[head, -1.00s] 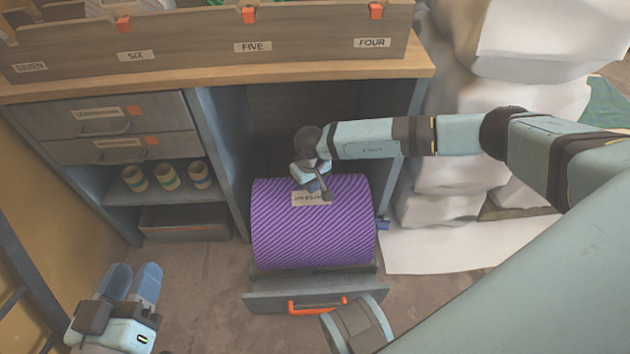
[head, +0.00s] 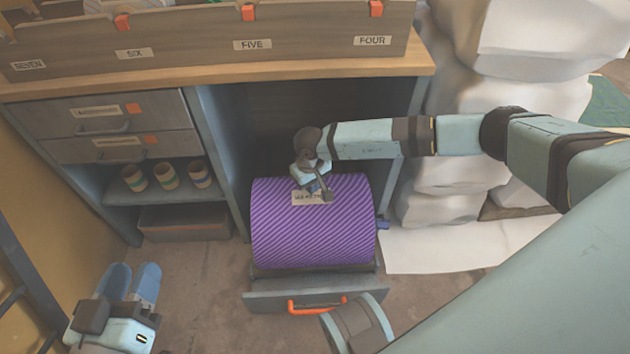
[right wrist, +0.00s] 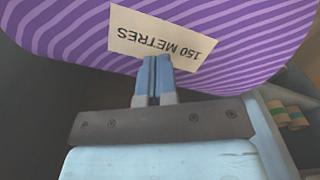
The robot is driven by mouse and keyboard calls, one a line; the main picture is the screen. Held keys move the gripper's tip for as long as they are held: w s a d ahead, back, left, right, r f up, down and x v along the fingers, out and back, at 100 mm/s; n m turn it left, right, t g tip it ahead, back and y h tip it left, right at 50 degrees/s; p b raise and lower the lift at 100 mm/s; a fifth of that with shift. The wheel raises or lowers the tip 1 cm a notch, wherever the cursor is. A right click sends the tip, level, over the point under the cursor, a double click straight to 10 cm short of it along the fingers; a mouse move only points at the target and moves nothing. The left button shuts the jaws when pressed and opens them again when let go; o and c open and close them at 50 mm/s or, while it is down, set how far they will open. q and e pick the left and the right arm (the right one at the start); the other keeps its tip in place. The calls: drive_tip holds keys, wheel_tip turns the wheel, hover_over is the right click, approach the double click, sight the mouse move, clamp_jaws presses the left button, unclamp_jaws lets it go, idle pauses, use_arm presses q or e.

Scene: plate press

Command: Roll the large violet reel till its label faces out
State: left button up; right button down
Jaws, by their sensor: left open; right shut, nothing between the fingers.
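The large violet reel (head: 312,235) has diagonal stripes and lies on its side on a low pull-out base with a drawer front (head: 315,293) under the bench. Its cream label (head: 312,198) is on the upper part of the reel, partly covered by my right gripper (head: 322,192). In the right wrist view the label (right wrist: 160,38) reads "150 METRES" upside down. The right gripper's fingertips (right wrist: 157,62) are shut and empty, at the label's edge; they seem to touch the reel. My left gripper (head: 133,282) is open and empty at the lower left, above the floor, away from the reel.
A wooden bench (head: 220,75) with numbered bins stands above the reel. Drawers (head: 110,125) and a shelf with striped rolls (head: 166,176) are on the left. White sacks (head: 440,180) are stacked on the right. The floor between left gripper and reel is clear.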

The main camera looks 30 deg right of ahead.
sight(312, 203)
drive_tip(key=shift+f+b, duration=0.9)
drive_tip(key=shift+f, duration=0.35)
drive_tip(key=shift+s, duration=0.1)
drive_tip(key=shift+s+a+p, duration=0.45)
drive_tip(key=shift+s+p, duration=0.05)
drive_tip(key=shift+s, duration=0.45)
